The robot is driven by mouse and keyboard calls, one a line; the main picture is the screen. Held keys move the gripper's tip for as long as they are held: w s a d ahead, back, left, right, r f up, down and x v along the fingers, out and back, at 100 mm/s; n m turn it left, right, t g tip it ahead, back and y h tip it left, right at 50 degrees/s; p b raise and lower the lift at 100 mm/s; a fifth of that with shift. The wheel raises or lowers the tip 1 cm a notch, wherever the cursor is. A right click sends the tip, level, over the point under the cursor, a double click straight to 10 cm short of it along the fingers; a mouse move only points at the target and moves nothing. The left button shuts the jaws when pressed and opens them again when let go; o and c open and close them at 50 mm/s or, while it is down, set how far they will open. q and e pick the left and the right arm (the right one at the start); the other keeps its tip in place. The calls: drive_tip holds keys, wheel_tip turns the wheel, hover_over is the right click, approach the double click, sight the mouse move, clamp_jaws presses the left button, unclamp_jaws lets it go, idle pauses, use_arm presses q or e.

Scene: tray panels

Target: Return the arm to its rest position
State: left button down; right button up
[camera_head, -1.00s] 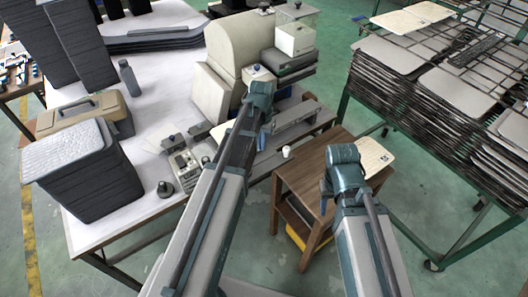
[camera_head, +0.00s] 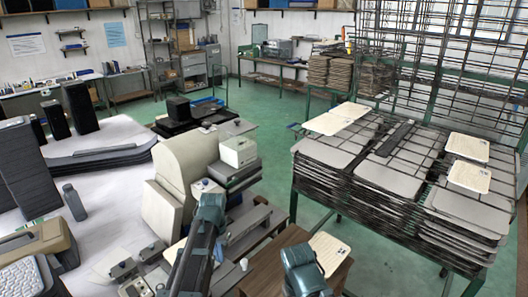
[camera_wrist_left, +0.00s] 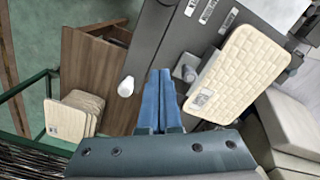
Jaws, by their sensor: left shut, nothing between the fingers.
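My left gripper (camera_head: 219,252) shows as a small blue part beside my left arm, low in the middle of the head view. In the left wrist view its two blue fingers (camera_wrist_left: 158,102) are together with nothing between them. They are above the grey machine bench (camera_wrist_left: 170,45), apart from the cream textured panel (camera_wrist_left: 238,72) lying to their right. My right arm (camera_head: 304,272) enters at the bottom of the head view, but its gripper is hidden.
A cream machine (camera_head: 185,165) and a small wooden table (camera_head: 270,270) are close to my arms. A white cup (camera_wrist_left: 126,87) stands beside the fingers in the wrist view. A rack stacked with grey panels (camera_head: 390,175) stands right. Open green floor (camera_head: 270,120) lies behind.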

use_arm(q)
drive_tip(key=s+d+f+m+y+b, duration=0.1)
drive_tip(key=s+d+f+m+b, duration=0.1)
drive_tip(key=s+d, duration=1.2)
drive_tip(key=s+f+b, duration=0.1)
drive_tip(key=s, duration=0.2)
drive_tip(key=shift+s+f, duration=0.15)
drive_tip(key=shift+f, duration=0.1)
